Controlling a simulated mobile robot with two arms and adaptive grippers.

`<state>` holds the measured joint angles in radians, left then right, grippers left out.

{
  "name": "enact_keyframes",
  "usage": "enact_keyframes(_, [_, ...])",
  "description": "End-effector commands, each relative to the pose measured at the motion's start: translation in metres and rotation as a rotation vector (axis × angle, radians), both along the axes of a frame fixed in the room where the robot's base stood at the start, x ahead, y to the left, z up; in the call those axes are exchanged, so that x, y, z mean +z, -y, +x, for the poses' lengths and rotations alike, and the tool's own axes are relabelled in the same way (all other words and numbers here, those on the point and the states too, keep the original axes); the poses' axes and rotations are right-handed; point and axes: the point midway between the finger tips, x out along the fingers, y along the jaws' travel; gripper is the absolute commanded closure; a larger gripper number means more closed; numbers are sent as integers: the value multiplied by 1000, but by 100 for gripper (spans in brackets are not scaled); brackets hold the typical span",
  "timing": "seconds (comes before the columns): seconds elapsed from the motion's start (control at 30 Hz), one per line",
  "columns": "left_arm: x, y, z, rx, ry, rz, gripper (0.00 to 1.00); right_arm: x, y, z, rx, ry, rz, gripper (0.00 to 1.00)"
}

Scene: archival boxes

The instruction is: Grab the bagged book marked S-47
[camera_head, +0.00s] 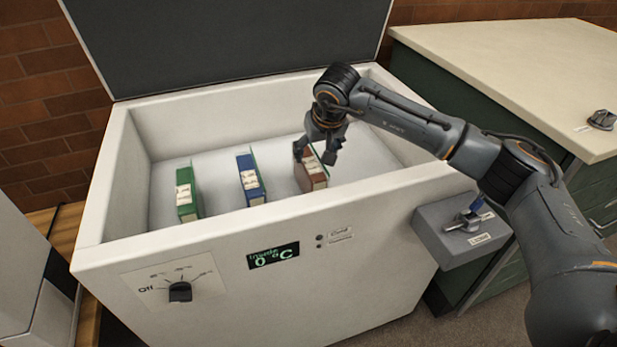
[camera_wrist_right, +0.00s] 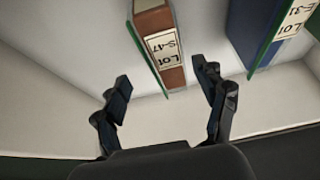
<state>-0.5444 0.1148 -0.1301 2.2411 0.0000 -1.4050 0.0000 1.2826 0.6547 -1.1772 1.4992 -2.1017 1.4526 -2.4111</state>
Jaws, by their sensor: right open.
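The brown book marked S-47 (camera_head: 311,172) stands upright at the right of three books inside the open white chest freezer (camera_head: 116,190). In the right wrist view its label reads Lot S-47 (camera_wrist_right: 163,52), upside down, and the book lies ahead of my fingers. My right gripper (camera_head: 322,155) is inside the freezer, directly over the brown book. Its two fingers (camera_wrist_right: 163,90) are spread apart with nothing between their tips. I cannot tell whether a clear bag covers the book. My left gripper is not in view.
A blue book (camera_head: 250,180) and a green book (camera_head: 187,195) stand to the left in the freezer. The blue one is marked E-31 in the wrist view (camera_wrist_right: 264,40). The freezer's front wall, raised lid (camera_head: 225,40) and right-hand counter (camera_head: 520,60) bound the space.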

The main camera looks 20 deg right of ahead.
Motion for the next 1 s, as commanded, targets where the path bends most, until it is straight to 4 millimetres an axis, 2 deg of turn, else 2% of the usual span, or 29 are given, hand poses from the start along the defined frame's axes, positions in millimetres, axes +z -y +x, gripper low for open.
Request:
enact_keyframes(0.03, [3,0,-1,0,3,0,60,-10,-1,3,-1,-2,1,28])
enact_keyframes(0.1, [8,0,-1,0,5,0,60,-18,-2,7,1,-2,3,28])
enact_keyframes(0.33, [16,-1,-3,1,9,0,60,-33,-4,14,1,-1,4,28])
enact_keyframes(0.6, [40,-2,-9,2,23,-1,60,-68,-10,29,0,-1,4,28])
enact_keyframes(0.93, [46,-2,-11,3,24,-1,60,-73,-10,32,2,1,4,28])
enact_keyframes(1.0, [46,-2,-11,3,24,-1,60,-73,-10,32,1,1,4,43])
